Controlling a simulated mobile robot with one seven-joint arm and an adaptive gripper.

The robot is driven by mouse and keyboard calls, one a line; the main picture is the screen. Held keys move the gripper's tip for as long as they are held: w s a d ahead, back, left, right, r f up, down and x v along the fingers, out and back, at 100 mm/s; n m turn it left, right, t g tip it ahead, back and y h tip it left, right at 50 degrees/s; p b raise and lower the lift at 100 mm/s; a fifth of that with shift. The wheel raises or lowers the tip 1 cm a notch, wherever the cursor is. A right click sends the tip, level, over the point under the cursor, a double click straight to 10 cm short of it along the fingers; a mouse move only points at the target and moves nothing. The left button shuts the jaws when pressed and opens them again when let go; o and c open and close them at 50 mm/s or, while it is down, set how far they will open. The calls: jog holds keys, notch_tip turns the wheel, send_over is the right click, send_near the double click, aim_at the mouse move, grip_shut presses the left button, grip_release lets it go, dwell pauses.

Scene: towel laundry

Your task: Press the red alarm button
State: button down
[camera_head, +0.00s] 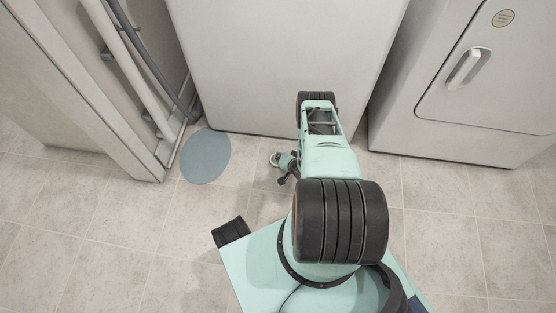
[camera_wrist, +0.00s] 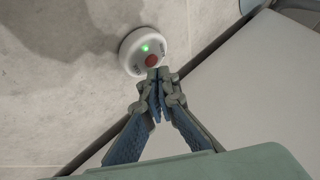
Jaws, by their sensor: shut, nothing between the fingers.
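The alarm is a round white device with a lit green light and a red button (camera_wrist: 151,60) in its face. It sits on a pale tiled surface in the upper middle of the wrist view. My gripper (camera_wrist: 158,74) is shut and empty. Its blue-grey fingertips lie just below the red button in the picture, overlapping the device's lower edge. I cannot tell whether they touch it. In the head view my arm reaches toward the central white appliance, and a small pale round shape beside the wrist is too small to identify surely.
A white appliance (camera_head: 285,60) stands straight ahead, and another with a handled door (camera_head: 490,80) is at right. A blue-grey round mat (camera_head: 206,157) lies left on the tiled floor. Pipes (camera_head: 135,70) and a pale panel stand at far left. Floor at lower left is clear.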

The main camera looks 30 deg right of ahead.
notch_tip(320, 180, up, 6)
jog(key=p, duration=0.4)
dwell(0.5)
